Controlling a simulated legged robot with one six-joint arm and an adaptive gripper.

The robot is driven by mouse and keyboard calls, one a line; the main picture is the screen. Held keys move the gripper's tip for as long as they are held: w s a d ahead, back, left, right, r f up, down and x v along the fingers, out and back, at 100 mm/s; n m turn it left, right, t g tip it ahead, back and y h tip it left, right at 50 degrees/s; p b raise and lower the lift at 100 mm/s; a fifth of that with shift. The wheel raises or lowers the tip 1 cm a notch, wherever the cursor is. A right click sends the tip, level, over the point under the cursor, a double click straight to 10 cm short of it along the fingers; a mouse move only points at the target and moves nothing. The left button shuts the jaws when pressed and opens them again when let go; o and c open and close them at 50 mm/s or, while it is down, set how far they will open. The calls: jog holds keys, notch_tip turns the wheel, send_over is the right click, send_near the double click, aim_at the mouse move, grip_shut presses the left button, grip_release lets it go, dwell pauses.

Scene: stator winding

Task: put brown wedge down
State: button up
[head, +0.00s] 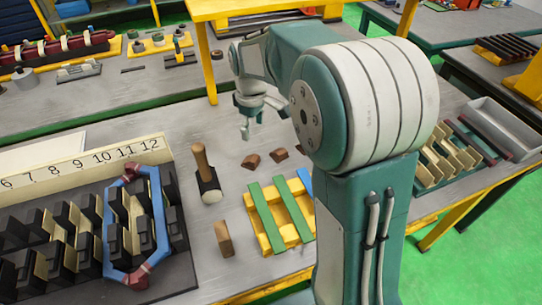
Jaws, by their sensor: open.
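Two small brown wedges lie on the grey table in the head view: one brown wedge (251,161) and, just right of it, a second brown wedge (279,154). A longer brown block (223,238) stands nearer, left of the yellow rack. I cannot tell which piece the task names. My gripper (262,120) is open. It is above and beyond the two small wedges, with nothing visible between its fingers, and looks apart from them.
The slotted stator (182,262) with a blue coil (162,222) and a numbered board (85,172) fill the left. A grey bin (499,131) stands right.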

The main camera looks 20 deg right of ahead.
jog(key=s+r+m+t, duration=0.2)
jog(key=s+r+m, duration=0.1)
jog(key=s, duration=0.9)
jog(key=s+r+m+t, duration=0.3)
jog(key=s+r+m, duration=0.1)
jog(key=s, duration=0.8)
jog(key=shift+s+a+r+m, duration=0.3)
jog(key=shift+s+a+m, duration=0.1)
jog(key=shift+m, duration=0.2)
jog(key=shift+w, duration=0.1)
